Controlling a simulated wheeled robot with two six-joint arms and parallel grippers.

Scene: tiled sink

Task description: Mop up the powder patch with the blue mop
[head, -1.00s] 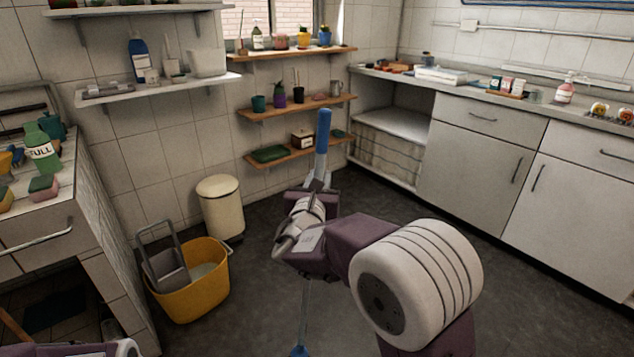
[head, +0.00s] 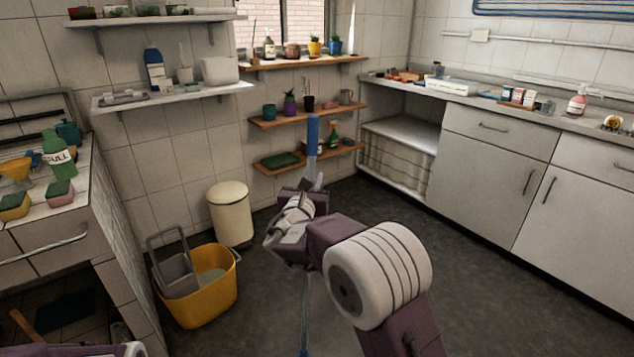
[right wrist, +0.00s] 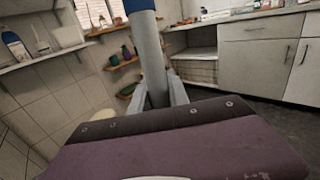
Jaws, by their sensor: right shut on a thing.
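The blue mop (head: 313,134) stands nearly upright in the head view, its blue grip at the top and its thin grey shaft running down to the bottom edge. Only a bit of blue shows at its lower end; the rest of the mop head is cut off. My right gripper (head: 315,186) is shut on the upper shaft, just below the blue grip. In the right wrist view the grey shaft (right wrist: 150,55) stands between the fingers (right wrist: 158,96). The powder patch is not visible in any view. My left gripper is out of view.
A yellow bucket (head: 215,303) with a grey wringer stands on the floor at left, beside a cream bin (head: 231,229). A tiled counter (head: 95,190) is at far left, and cabinets (head: 490,160) line the right. The dark floor (head: 480,270) between is clear.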

